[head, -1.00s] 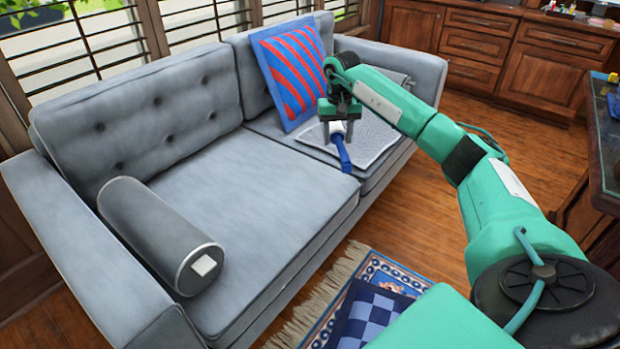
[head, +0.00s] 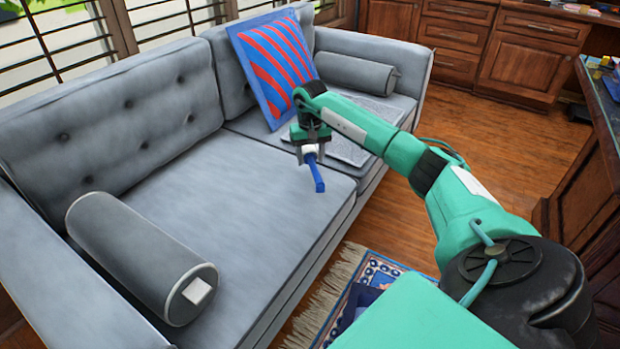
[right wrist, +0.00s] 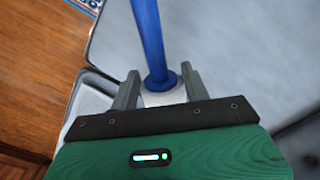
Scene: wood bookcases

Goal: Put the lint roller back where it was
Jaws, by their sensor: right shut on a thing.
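The lint roller (head: 317,176) has a blue handle and a white roller head. My right gripper (head: 310,150) is shut on its white head and holds it over the grey sofa (head: 230,190), near the seam between the two seat cushions. The handle points away from the jaws, toward the sofa's front. In the right wrist view, the blue handle (right wrist: 148,40) rises between the two fingers (right wrist: 155,88), with the white head mostly hidden behind the gripper body. The gap between roller and seat cannot be told. My left gripper is out of view.
A grey bolster (head: 140,258) lies at the sofa's near end, another (head: 357,77) at the far end. A red and blue striped cushion (head: 272,65) leans on the backrest. A patterned rug (head: 375,270) lies in front.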

